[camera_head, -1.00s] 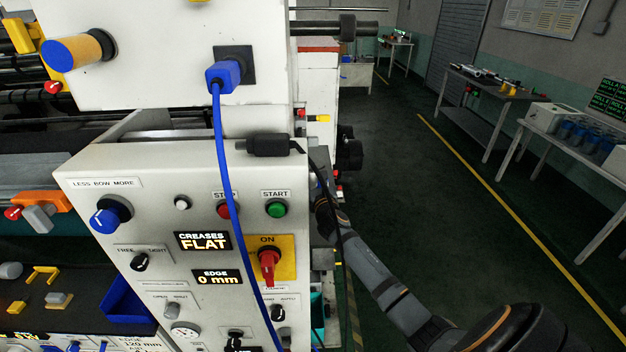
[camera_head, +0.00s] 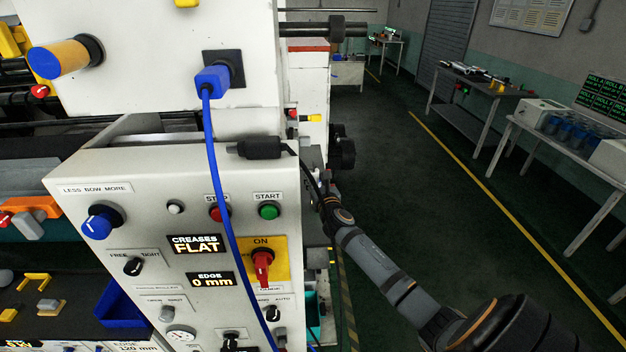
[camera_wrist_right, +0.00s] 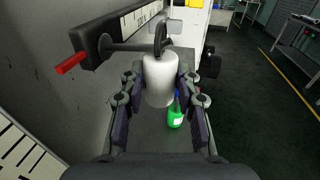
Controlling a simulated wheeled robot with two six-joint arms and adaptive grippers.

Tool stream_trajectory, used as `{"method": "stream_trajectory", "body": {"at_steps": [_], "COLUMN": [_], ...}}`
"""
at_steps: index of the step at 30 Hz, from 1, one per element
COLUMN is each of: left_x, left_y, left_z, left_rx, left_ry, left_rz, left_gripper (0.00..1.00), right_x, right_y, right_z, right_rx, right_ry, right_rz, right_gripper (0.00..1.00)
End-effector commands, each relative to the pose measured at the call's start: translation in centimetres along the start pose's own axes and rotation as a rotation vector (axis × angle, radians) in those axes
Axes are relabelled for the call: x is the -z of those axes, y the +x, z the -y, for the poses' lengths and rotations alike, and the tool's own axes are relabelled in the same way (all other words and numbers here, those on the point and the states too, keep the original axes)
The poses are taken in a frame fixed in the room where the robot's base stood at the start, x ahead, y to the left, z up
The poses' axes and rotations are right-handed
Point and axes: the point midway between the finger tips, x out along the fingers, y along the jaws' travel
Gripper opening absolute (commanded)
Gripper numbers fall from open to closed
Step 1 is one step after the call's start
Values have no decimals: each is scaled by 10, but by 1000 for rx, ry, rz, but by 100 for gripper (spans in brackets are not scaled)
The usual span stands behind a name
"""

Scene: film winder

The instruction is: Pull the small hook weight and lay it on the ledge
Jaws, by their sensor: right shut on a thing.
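In the right wrist view a white cylindrical weight (camera_wrist_right: 159,82) with a dark hook on top hangs upright from a dark horizontal rod (camera_wrist_right: 135,46). My right gripper (camera_wrist_right: 160,76) is shut on the weight, with one finger on each side of it. The hook still appears to be around the rod. In the head view my right gripper and the weight are largely hidden behind the white control cabinet (camera_head: 130,168), at its right side. I cannot clearly pick out the ledge. My left gripper is not in view.
A green bottle (camera_wrist_right: 175,118) shows below and beyond the weight. A red-tipped lever (camera_wrist_right: 71,63) sticks out at the left. A black cable (camera_head: 311,177) hangs by the cabinet's right edge. The aisle floor (camera_head: 400,170) to the right is clear.

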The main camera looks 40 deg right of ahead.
Motion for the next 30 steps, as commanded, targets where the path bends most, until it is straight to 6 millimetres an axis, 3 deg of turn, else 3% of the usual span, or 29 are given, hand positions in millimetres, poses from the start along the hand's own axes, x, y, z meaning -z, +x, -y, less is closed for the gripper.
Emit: {"method": "stream_trajectory", "body": {"at_steps": [8,21,30], "left_x": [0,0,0], "left_y": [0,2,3], "left_z": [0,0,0], "left_rx": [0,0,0], "left_ry": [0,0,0], "left_rz": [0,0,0], "left_gripper": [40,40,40], "right_x": [0,1,0], "right_y": [0,-8,-9], "right_z": [2,41,47], "right_rx": [0,0,-1], "right_ry": [-1,-4,0], "right_rz": [1,1,1], "right_gripper": [0,0,0]}}
